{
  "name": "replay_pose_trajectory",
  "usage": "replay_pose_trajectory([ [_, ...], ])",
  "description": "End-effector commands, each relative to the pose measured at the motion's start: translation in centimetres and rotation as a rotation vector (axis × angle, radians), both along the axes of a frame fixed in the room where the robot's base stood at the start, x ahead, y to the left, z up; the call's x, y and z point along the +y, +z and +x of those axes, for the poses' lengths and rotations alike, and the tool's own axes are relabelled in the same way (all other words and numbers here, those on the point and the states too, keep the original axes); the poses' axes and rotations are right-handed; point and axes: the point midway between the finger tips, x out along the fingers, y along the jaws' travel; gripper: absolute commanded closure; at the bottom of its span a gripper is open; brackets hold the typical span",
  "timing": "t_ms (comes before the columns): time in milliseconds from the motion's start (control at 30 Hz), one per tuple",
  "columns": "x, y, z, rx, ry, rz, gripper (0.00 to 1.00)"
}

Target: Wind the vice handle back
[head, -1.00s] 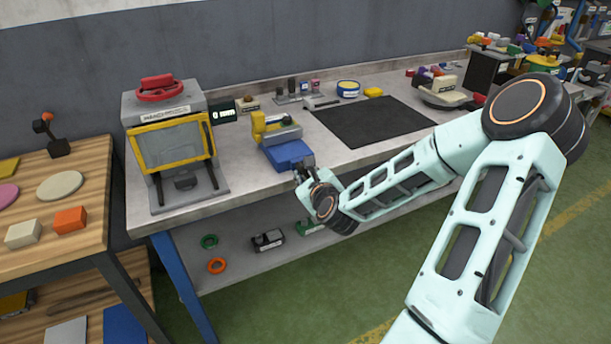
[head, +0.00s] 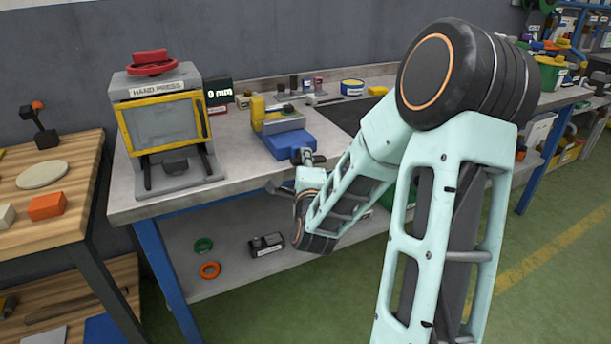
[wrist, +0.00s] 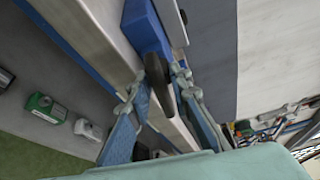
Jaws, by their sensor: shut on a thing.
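The vice has a blue body (head: 290,146) and a yellow jaw (head: 257,108) and sits at the front edge of the grey workbench (head: 235,182). Its dark handle (head: 303,157) sticks out over the edge. My gripper (head: 290,180) is at the handle, small and partly hidden by my arm. In the wrist view the dark handle (wrist: 157,72) lies between the two fingers of my gripper (wrist: 158,88), which is shut on it. The blue vice body (wrist: 147,28) is just beyond. The exact contact on the handle is hard to see.
The hand press (head: 165,125) stands left of the vice, with a small display reading 0 mm (head: 219,92). A dark mat (head: 340,118) lies to the right, partly behind my arm. A lower shelf (head: 225,245) holds rings and small parts. A wooden table (head: 60,185) stands at left.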

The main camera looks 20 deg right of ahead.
Motion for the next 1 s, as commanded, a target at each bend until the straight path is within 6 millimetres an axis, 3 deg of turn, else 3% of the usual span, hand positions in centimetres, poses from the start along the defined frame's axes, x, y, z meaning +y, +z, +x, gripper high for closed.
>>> replay_pose_trajectory([
  [33, 0.1, -0.79, 0.0, -0.001, 0.002, -0.037, 1.0],
  [400, 0.06, -0.58, -0.01, -0.005, 0.001, -0.213, 1.0],
  [1000, -0.03, -0.28, -0.05, -0.005, -0.001, -0.254, 1.0],
])
